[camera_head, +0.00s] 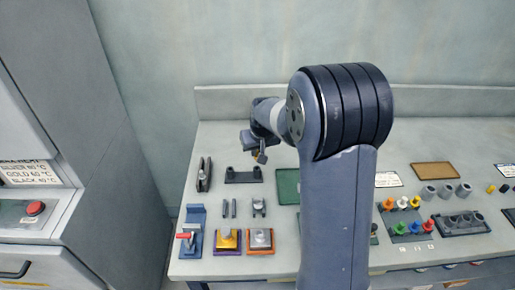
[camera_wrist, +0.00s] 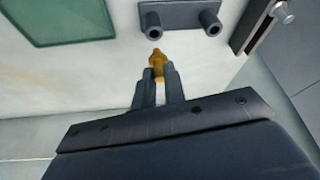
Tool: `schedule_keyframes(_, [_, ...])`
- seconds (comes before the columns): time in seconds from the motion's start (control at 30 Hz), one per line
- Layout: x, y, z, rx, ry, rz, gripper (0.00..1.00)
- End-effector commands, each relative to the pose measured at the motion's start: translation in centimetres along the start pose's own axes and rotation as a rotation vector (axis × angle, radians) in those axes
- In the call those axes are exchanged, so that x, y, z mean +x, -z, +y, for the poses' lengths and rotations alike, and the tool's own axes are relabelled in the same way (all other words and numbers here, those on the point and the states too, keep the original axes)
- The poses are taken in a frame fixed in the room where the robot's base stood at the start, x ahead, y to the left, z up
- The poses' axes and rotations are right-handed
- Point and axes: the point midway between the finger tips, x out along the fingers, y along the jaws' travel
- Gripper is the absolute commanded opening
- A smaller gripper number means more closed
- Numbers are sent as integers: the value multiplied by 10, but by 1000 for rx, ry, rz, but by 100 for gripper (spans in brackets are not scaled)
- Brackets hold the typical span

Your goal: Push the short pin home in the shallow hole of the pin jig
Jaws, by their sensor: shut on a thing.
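My gripper (camera_wrist: 158,72) is shut on a brass-yellow pin (camera_wrist: 156,57), whose stepped tip sticks out past the fingers in the wrist view. In the head view the pin (camera_head: 262,157) shows small under my wrist, above the bench. The likely pin jig is a dark plate with two round hollow posts (camera_wrist: 181,14); it lies just beyond the pin tip in the wrist view. In the head view this jig (camera_head: 243,178) sits on the bench below my gripper. The pin appears apart from both posts. I cannot tell which hole is shallow.
A green mat (camera_wrist: 68,18) lies beside the jig. A dark upright fixture (camera_head: 204,174) stands left of it. Small dark parts (camera_head: 229,208), a blue stand (camera_head: 192,228) and two coloured trays (camera_head: 228,250) are nearer the front. Coloured pegs (camera_head: 403,203) stand at right.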

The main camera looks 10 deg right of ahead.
Motion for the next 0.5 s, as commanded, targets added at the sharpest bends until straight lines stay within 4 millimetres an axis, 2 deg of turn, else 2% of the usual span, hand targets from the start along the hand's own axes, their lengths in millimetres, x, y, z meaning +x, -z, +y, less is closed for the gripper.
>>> schedule_keyframes(0.03, [8,-4,0,0,0,-1,0])
schedule_keyframes(0.2, [18,-7,0,0,0,0,0])
schedule_keyframes(0.5, [19,-8,0,0,0,0,0])
